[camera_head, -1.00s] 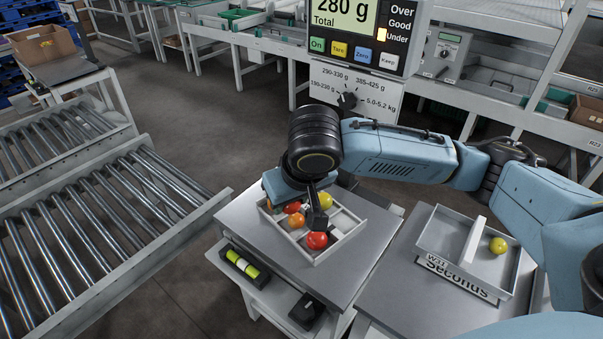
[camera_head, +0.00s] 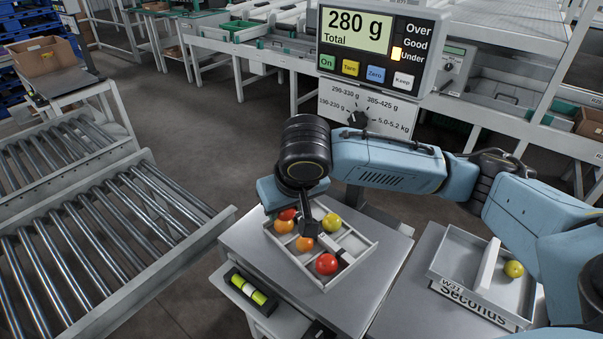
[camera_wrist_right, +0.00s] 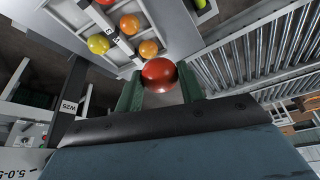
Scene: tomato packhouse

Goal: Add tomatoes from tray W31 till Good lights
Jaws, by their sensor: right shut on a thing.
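The right gripper (camera_head: 286,209) is shut on a red tomato (camera_wrist_right: 158,73) at the far left edge of the divided tray (camera_head: 352,262) on the scale platform. I cannot tell how high it is held. In that tray are a yellow tomato (camera_head: 331,222), two orange tomatoes (camera_head: 284,227) (camera_head: 304,244) and another red tomato (camera_head: 326,263). Tray W31 (camera_head: 447,262), marked Seconds, stands at right with one yellow tomato (camera_head: 513,268) and a white divider. The scale display (camera_head: 355,30) reads 280 g Total, and the lamp beside Under (camera_head: 397,54) is lit. My left gripper is out of view.
Roller conveyors (camera_head: 100,240) run along the left. A dial (camera_head: 357,118) with weight ranges sits below the display. A yellow-green level vial (camera_head: 250,288) is at the platform's front left. Bare steel shows around the divided tray. My right arm spans above the gap between the trays.

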